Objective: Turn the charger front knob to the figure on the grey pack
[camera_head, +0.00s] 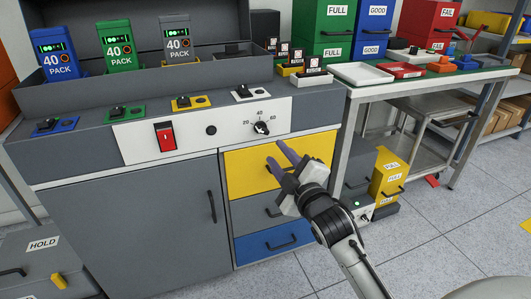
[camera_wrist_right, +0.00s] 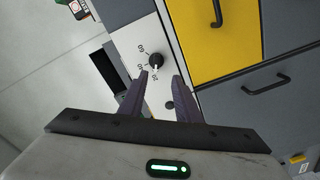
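The charger front knob (camera_head: 261,128) is small and black, on the white front panel (camera_head: 210,131) with the figures 20, 40 and 60 around it. It also shows in the right wrist view (camera_wrist_right: 156,60); I cannot surely tell which figure its pointer faces. The grey pack (camera_head: 177,43) stands in the charger's back trough and reads 40. My right gripper (camera_head: 276,155) is open and empty, in front of and below the knob, apart from it. In the right wrist view the knob lies just beyond and between the fingertips (camera_wrist_right: 160,77). My left gripper is not in view.
A red switch (camera_head: 166,136) and a black round part (camera_head: 211,130) sit left on the panel. Blue (camera_head: 54,55) and green (camera_head: 117,45) packs, both reading 40, stand left of the grey one. Drawers (camera_head: 255,172) lie below the panel. A bench (camera_head: 400,85) stands right.

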